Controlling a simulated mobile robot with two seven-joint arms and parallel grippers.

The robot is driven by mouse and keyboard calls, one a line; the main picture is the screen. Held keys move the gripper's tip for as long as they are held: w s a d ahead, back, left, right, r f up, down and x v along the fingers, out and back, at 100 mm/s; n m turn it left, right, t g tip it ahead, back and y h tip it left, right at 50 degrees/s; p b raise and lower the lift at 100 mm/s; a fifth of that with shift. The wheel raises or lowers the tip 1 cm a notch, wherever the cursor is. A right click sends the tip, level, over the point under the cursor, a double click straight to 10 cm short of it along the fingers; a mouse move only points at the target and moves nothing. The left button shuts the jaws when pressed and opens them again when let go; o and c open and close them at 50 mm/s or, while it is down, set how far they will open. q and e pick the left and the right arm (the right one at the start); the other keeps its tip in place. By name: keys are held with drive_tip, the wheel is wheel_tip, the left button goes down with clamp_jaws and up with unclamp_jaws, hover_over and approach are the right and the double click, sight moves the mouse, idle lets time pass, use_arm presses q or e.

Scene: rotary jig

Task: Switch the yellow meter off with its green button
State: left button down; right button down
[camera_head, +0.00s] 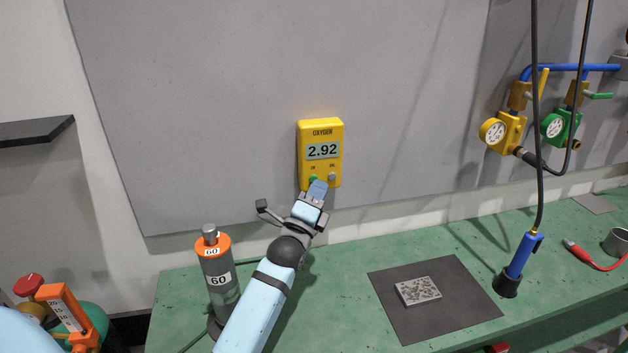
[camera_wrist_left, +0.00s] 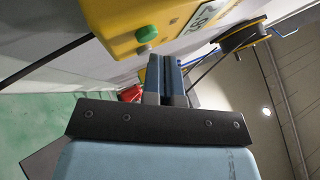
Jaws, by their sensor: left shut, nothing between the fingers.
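The yellow meter (camera_head: 334,131) hangs on the grey wall panel, labelled OXYGEN, its display lit and reading 2.92. Its green button (camera_head: 313,179) is at the lower left of its face, with a grey button (camera_head: 332,177) to the right. My left gripper (camera_head: 318,186) is shut and empty, its tips just in front of the meter's lower edge, near the green button. In the left wrist view, the green button (camera_wrist_left: 147,33) stands out from the meter (camera_wrist_left: 112,18), left of and above the shut fingertips (camera_wrist_left: 165,58), with a visible gap. My right gripper is not in view.
An orange-topped cylinder (camera_head: 217,262) marked 60 stands left of my arm on the green bench (camera_head: 350,260). A dark mat (camera_head: 390,318) holds a speckled plate (camera_head: 418,290). A blue torch (camera_head: 522,255) and wall gauges (camera_head: 500,130) are to the right.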

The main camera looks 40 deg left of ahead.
use_arm(q)
drive_tip(key=shift+w, duration=0.1)
idle(0.3)
drive_tip(key=shift+w+a, duration=0.25)
drive_tip(key=shift+a, duration=0.1)
idle(0.4)
drive_tip(key=shift+s+d, duration=0.1)
drive_tip(key=shift+s+d+p, duration=0.25)
drive_tip(key=shift+d+p, duration=0.05)
drive_tip(key=shift+d, duration=0.1)
drive_tip(key=s+d+p, duration=0.1)
drive_tip(key=s+d, duration=0.3)
drive_tip(key=shift+d+f, duration=0.1)
drive_tip(key=shift+d, duration=0.1)
idle(0.4)
